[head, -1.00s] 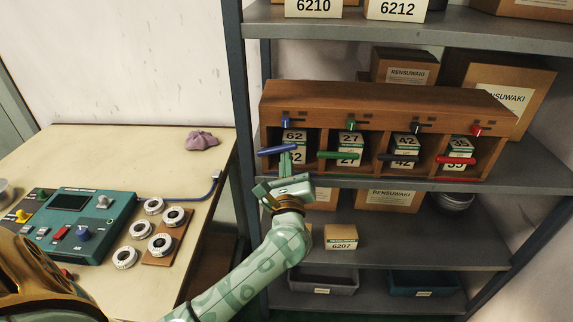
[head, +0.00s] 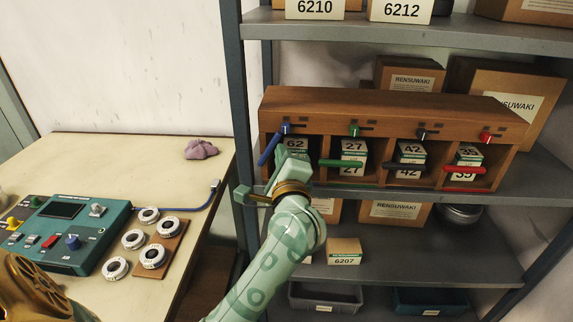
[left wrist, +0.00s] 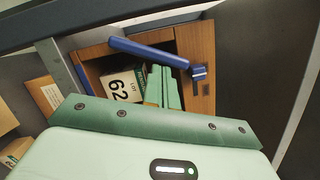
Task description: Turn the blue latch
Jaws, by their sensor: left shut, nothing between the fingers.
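The blue latch (head: 268,149) is a bar at the leftmost compartment of a wooden rack (head: 390,112). It slants steeply in the head view, its upper end near a small blue knob (head: 286,128). In the left wrist view the bar (left wrist: 148,52) crosses the compartment mouth, with the blue knob (left wrist: 199,72) beside its right end. My left gripper (head: 287,150) is shut and empty, just right of the bar at the compartment front. Its fingers (left wrist: 168,85) show close to the bar in the left wrist view; contact is unclear. My right gripper is out of view.
Green (head: 341,163), black (head: 404,167) and red (head: 465,169) bars lie roughly level across the other compartments. A box marked 62 (left wrist: 119,88) sits behind the blue bar. The shelf post (head: 240,100) stands close on the left. A table (head: 150,165) holds a control panel.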

